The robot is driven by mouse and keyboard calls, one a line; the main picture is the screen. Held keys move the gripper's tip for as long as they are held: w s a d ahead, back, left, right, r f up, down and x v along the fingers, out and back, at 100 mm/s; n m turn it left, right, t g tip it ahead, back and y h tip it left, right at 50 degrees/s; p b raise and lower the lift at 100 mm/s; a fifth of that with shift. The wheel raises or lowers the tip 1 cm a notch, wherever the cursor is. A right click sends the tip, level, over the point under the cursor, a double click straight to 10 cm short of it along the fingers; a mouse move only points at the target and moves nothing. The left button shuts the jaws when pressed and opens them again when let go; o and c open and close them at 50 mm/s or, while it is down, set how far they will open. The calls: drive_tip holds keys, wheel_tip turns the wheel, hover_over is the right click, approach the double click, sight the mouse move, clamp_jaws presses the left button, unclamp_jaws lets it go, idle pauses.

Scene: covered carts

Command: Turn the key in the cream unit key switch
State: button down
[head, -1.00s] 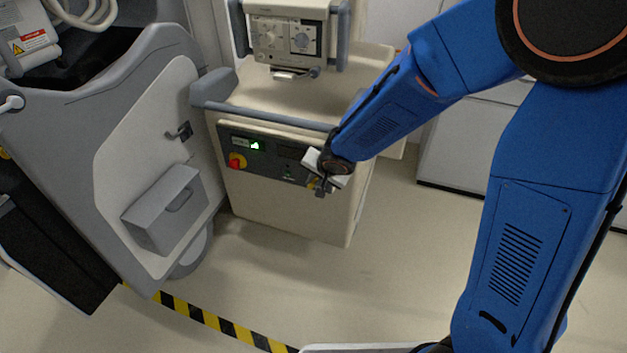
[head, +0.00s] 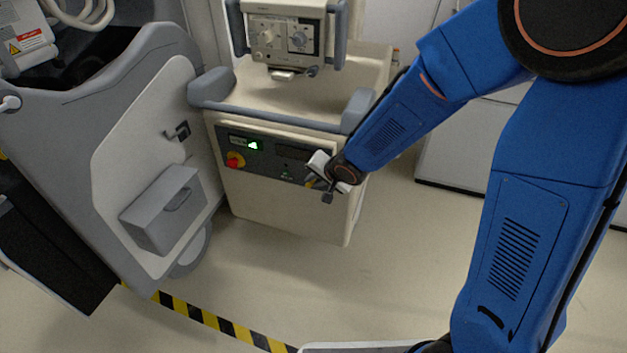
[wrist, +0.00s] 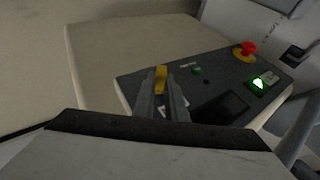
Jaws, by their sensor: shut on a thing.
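The cream unit (head: 290,211) stands in the middle of the head view with a dark control panel (head: 262,146) on its front. The panel (wrist: 218,78) also shows in the wrist view. My gripper (head: 313,182) is at the panel's right end in the head view. In the wrist view its two fingers (wrist: 161,92) are shut on a yellow key (wrist: 160,76) at the panel's left end. The key stands roughly upright in that picture. The key switch behind it is mostly hidden by the fingers.
A red knob on a yellow base (head: 235,160) and a green-lit display (head: 254,145) are on the same panel. A grey handle bar (head: 270,118) runs above it. A grey cart (head: 110,130) stands close at the left. The floor in front is clear.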

drive_tip(key=shift+d+y, duration=0.1)
drive_tip(key=shift+y, duration=0.2)
drive_tip(key=shift+d+f+t+y, duration=0.2)
drive_tip(key=shift+t+y, duration=0.1)
drive_tip(key=shift+y, duration=0.1)
drive_tip(key=shift+s+m+t+y, duration=0.1)
drive_tip(key=shift+m+t+y, duration=0.3)
drive_tip(key=shift+y, duration=0.3)
drive_tip(key=c, duration=1.7)
unclamp_jaws()
